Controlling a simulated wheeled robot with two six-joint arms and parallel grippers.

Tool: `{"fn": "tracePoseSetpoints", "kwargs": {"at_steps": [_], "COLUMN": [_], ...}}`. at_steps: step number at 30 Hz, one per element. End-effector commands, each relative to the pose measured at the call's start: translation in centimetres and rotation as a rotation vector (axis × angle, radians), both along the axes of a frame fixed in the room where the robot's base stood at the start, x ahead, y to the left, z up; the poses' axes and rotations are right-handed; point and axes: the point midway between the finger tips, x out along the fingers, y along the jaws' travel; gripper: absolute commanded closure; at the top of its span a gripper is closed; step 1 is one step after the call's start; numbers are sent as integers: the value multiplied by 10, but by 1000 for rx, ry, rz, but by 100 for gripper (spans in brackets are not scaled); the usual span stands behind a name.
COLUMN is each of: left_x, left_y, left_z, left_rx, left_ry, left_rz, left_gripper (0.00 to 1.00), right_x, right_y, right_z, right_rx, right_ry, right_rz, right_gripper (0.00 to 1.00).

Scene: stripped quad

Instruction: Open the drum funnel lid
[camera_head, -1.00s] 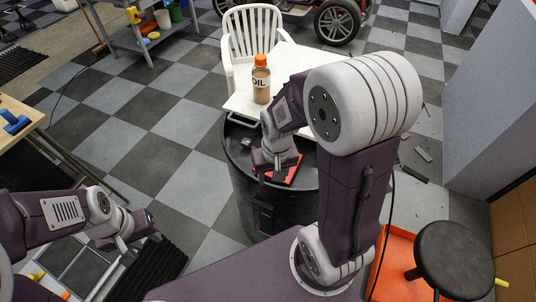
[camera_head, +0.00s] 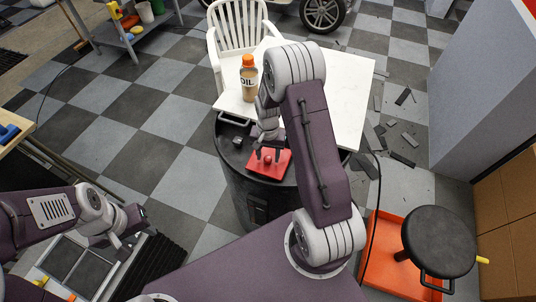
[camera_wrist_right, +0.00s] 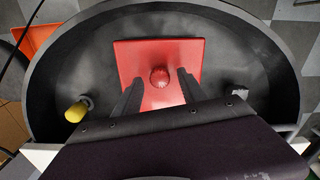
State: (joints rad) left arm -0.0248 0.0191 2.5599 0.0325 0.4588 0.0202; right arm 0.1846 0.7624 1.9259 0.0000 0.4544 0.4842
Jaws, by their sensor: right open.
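The black drum (camera_head: 228,180) stands in front of the white table. On its top lies the red square funnel lid (camera_head: 283,160) with a round red knob (camera_head: 268,159); the lid looks shut and flat. In the right wrist view the lid (camera_wrist_right: 190,52) and its knob (camera_wrist_right: 160,77) show between my fingers. My right gripper (camera_head: 267,155) is above the lid, open, one finger on each side of the knob; whether it touches the knob I cannot tell. It also shows in the right wrist view (camera_wrist_right: 158,85). My left gripper (camera_head: 130,222) hangs at the left, far from the drum.
An oil bottle (camera_head: 248,80) stands on the white table (camera_head: 345,90) behind the drum, with a white chair (camera_head: 238,32) beyond. A yellow plug (camera_wrist_right: 77,111) sits on the drum top. A black stool (camera_head: 440,240) and orange tray (camera_head: 385,262) are at right.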

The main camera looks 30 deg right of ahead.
Motion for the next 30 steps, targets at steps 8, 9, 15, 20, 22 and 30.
{"fn": "tracePoseSetpoints", "kwargs": {"at_steps": [8,9,15,20,22,30], "left_x": [0,0,0,0,0,0], "left_y": [0,0,0,0,0,0], "left_z": [0,0,0,0,0,0], "left_rx": [0,0,0,0,0,0], "left_ry": [0,0,0,0,0,0], "left_rz": [0,0,0,0,0,0], "left_gripper": [64,64,64,64,64,64], "right_x": [0,0,0,0,0,0], "right_y": [0,0,0,0,0,0], "right_z": [-2,-2,-2,-2,-2,-2], "right_rx": [0,0,0,0,0,0], "right_ry": [-1,-1,-1,-1,-1,-1], "right_rz": [0,1,1,1,1,1], "right_gripper": [54,65,100,100,100,100]}}
